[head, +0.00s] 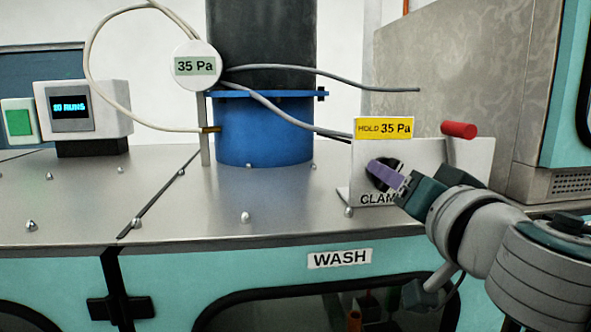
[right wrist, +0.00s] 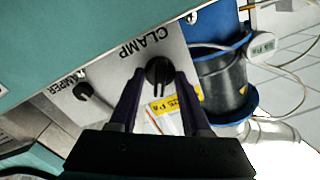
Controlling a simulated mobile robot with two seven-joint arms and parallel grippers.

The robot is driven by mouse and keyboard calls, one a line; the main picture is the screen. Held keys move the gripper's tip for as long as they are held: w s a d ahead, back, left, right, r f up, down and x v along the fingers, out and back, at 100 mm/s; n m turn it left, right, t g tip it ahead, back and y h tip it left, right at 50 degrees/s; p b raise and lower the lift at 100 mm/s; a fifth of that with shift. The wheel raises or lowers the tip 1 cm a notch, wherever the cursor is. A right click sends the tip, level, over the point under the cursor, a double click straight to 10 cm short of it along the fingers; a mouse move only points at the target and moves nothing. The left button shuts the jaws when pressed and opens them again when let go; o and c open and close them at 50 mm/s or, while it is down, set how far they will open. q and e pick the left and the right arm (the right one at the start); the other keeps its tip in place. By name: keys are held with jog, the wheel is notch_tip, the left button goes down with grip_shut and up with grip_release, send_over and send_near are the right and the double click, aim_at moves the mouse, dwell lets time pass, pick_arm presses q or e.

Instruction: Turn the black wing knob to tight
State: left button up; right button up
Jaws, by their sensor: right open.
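The black wing knob (head: 394,163) is on the white upright panel (head: 425,160) above a CLAMP label, which my gripper partly covers in the head view. My right gripper (head: 384,174) reaches it from the right, with its purple fingers in front of the knob. In the right wrist view the round knob (right wrist: 158,70) lies between the fingertips of the open right gripper (right wrist: 159,78), with one finger on each side. I cannot tell whether the fingers touch it. No tight mark is readable. My left gripper is not in view.
A second knob (right wrist: 82,90) beside a partly hidden label is on the same panel. A red handle (head: 459,129) stands out at the panel's upper right. A yellow HOLD 35 Pa sign (head: 384,128) tops the panel. A blue collar (head: 262,130), gauge (head: 196,66) and hoses stand to the left.

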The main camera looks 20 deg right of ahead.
jog(key=shift+c, duration=0.2)
grip_shut()
dwell(0.4)
